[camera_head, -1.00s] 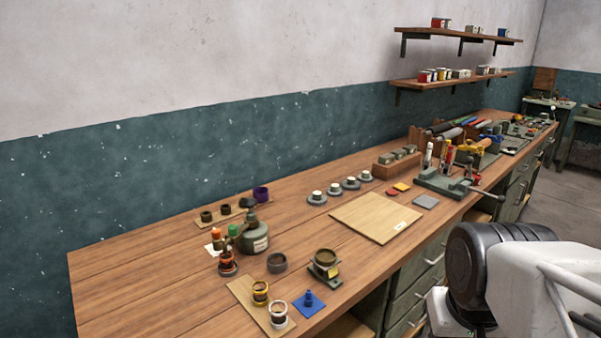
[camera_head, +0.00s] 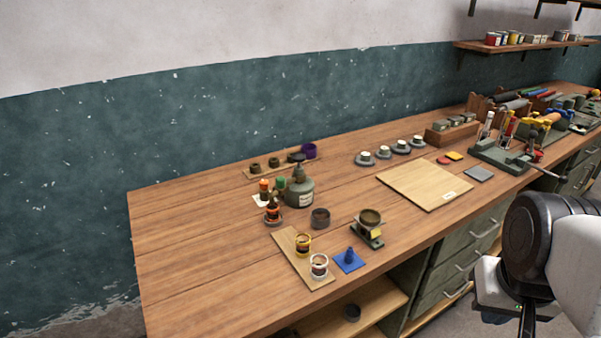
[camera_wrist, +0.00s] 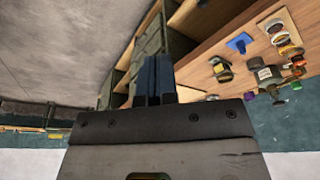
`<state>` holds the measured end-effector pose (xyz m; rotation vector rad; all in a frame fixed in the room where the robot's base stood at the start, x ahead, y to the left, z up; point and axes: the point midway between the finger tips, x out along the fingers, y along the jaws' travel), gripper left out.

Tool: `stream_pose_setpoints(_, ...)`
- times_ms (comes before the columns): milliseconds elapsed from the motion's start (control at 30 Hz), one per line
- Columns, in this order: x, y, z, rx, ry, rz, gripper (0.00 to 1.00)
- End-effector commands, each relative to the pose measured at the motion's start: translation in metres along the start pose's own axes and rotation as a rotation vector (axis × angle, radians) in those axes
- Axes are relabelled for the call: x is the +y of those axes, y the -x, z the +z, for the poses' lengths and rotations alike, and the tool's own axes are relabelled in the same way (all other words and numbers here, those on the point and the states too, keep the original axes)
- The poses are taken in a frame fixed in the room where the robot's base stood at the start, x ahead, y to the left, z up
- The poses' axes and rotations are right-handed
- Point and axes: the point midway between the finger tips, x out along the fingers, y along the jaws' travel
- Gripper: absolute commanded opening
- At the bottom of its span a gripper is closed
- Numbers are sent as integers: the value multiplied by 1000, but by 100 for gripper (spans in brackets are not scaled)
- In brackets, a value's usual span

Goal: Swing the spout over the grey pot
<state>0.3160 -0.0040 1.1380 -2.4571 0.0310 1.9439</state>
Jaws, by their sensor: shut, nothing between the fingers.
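A grey-green dispenser bottle (camera_head: 299,193) with a pale label stands on the bench, with a darker pump head (camera_head: 298,172) on top; which way its spout points is too small to tell. The bottle also shows in the wrist view (camera_wrist: 267,74). A small grey open pot (camera_head: 320,218) sits just in front of the bottle and to its right, apart from it. My gripper (camera_wrist: 157,60) is shut and empty in the wrist view, well away from the bottle. Its fingers are out of the head view, where only my arm shows at the right edge.
Close around the bottle stand orange- and green-topped bottles (camera_head: 272,187) and a dark orange-banded pot (camera_head: 273,213). The bench's left end is clear.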

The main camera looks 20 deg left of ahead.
Motion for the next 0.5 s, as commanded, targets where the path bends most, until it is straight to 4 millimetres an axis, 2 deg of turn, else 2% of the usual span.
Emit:
stream_pose_setpoints(367,0,0,0,0,0,0,0)
stream_pose_setpoints(500,0,0,-1,0,1,0,18)
